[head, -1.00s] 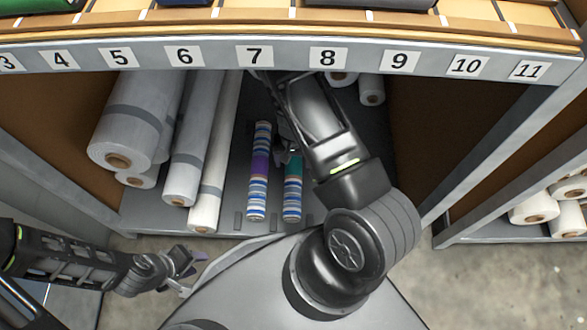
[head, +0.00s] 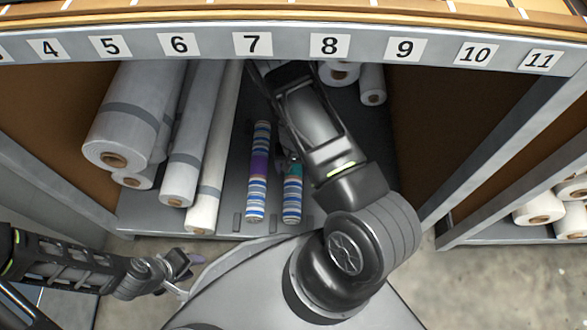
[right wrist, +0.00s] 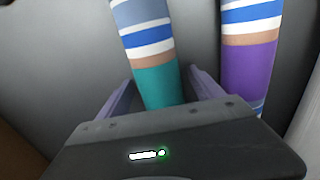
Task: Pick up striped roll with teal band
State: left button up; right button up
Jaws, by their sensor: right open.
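The striped roll with the teal band (head: 292,197) lies on the shelf floor below number 8, its near end toward me. A similar striped roll with a purple band (head: 258,180) lies to its left, a small gap between them. In the right wrist view, my right gripper (right wrist: 163,88) is open, its purple fingers on either side of the teal-banded roll (right wrist: 160,84). I cannot tell whether they touch it. The purple-banded roll (right wrist: 247,72) is outside the fingers. My right forearm hides the far end of the teal-banded roll in the head view. My left gripper (head: 181,276) is at lower left, away from the rolls.
Large grey-white rolls (head: 130,120) lie at the left of the bay. More pale rolls (head: 373,88) lie at the back right. A numbered shelf edge (head: 290,47) runs above. The bay's right side is mostly free. Small stops (head: 236,222) stand at the front edge.

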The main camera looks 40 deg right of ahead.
grip_shut()
dwell(0.8)
